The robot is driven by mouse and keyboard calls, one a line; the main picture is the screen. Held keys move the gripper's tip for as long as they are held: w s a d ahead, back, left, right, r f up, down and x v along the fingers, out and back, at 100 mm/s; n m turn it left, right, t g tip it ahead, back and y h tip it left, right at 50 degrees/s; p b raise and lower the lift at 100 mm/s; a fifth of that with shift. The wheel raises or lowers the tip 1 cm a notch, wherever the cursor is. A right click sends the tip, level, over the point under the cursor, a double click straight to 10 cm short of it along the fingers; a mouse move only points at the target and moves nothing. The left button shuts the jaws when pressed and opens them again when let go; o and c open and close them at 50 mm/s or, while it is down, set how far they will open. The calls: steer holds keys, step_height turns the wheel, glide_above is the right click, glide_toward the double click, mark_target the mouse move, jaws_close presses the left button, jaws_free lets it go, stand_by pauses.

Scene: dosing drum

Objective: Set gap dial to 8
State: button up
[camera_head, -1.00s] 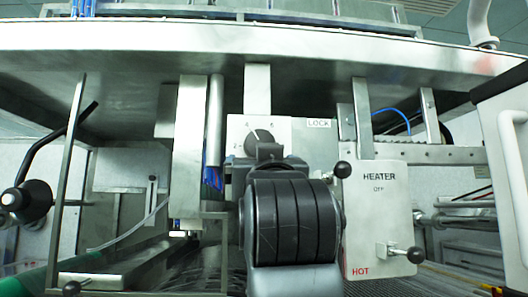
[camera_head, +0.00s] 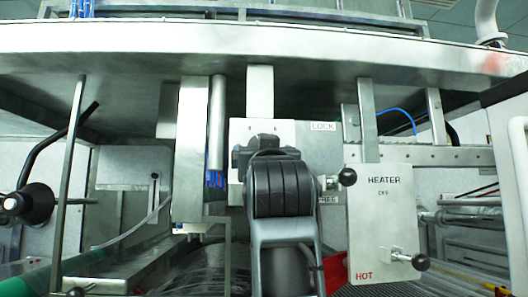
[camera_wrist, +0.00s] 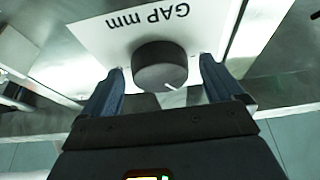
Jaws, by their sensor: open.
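The gap dial (camera_wrist: 158,66) is a dark round knob with a white pointer line on a white plate (camera_wrist: 100,38) marked "GAP mm", which shows upside down in the wrist view. My gripper (camera_wrist: 160,78) is open, with one blue-grey finger on each side of the dial and a gap visible around it. I cannot tell whether either finger touches it. The scale numbers are not readable.
Right of the dial is a LOCK label (camera_head: 323,127) with a black ball-ended lever (camera_head: 347,177). Further right stands the HEATER panel (camera_head: 380,225) with another ball knob (camera_head: 420,262). A metal column (camera_head: 190,150) stands left. A metal beam (camera_head: 240,60) runs overhead.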

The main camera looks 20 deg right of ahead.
steer(key=c, duration=1)
steer(key=shift+a+f+m+b, duration=0.1)
steer(key=shift+m+b, duration=0.35)
steer(key=shift+m, duration=0.05)
steer(key=shift+w+a+r+m+g+h+b, duration=0.15)
steer(key=shift+r+m+g+h+b, duration=0.3)
steer(key=shift+m+g, duration=2.5)
steer(key=shift+s+a+r+m+g+h+b, duration=0.1)
steer(key=shift+r+m+h+b, duration=0.3)
steer(key=shift+m, duration=5.45)
steer(key=shift+w+a+r+m+g+h+b, duration=0.15)
steer(key=shift+m+g+h+b, duration=0.9)
steer(key=shift+m, duration=3.35)
steer(key=shift+s+g+y+p, duration=0.1)
steer(key=shift+g+y+p, duration=0.25)
steer(key=shift+g+y, duration=0.2)
